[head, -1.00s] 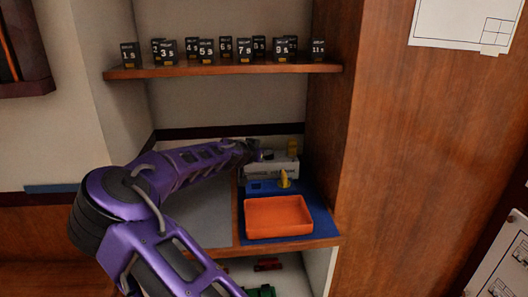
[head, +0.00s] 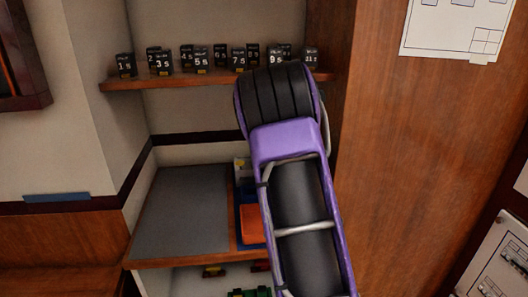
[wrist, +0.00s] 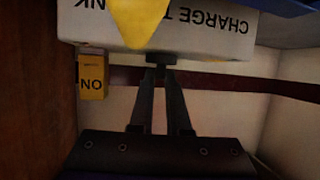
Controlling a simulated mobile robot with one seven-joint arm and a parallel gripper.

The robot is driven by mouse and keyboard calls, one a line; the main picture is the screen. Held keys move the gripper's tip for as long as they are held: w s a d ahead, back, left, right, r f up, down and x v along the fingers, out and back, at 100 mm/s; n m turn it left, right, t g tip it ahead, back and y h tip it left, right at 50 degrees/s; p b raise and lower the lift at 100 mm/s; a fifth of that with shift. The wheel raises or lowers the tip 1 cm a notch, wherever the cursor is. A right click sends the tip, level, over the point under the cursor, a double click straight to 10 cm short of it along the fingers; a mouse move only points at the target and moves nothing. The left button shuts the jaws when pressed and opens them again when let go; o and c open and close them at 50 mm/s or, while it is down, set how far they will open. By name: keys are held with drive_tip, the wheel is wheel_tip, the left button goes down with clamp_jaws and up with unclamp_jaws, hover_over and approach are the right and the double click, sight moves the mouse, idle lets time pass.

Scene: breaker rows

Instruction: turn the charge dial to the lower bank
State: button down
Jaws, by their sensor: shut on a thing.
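In the wrist view, which shows the scene upside down, a pale box (wrist: 205,38) carries the lettering "CHARGE T... NK". Part of the lettering is hidden by a yellow piece (wrist: 140,22) in front of it. My gripper (wrist: 160,72) has its fingertips close together on a small dark knob at the box's edge, which appears to be the charge dial (wrist: 161,58). Which way the dial points cannot be told. In the head view, my arm hides the gripper, the dial and most of the pale box (head: 241,172).
A yellow tag marked "ON" (wrist: 92,80) hangs beside the box. An orange tray (head: 250,228) is partly hidden by my arm. The grey counter (head: 180,215) to its left is clear. Above, a shelf (head: 165,83) holds several numbered black blocks.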

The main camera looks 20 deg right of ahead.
drive_tip(key=n+y+p, duration=0.1)
drive_tip(key=p, duration=0.1)
drive_tip(key=n+y+p, duration=0.2)
drive_tip(key=shift+d+r+p, duration=0.2)
drive_tip(key=shift+d+p, duration=0.1)
drive_tip(key=shift+d, duration=0.1)
drive_tip(key=shift+f+n+y+p, duration=0.1)
drive_tip(key=shift+n+y+p, duration=0.4)
drive_tip(key=shift+y+p, duration=0.25)
drive_tip(key=shift+f, duration=0.15)
drive_tip(key=c, duration=0.9)
unclamp_jaws()
drive_tip(key=shift+w, duration=0.1)
wheel_tip(320, 180, up, 10)
drive_tip(key=shift+p, duration=0.65)
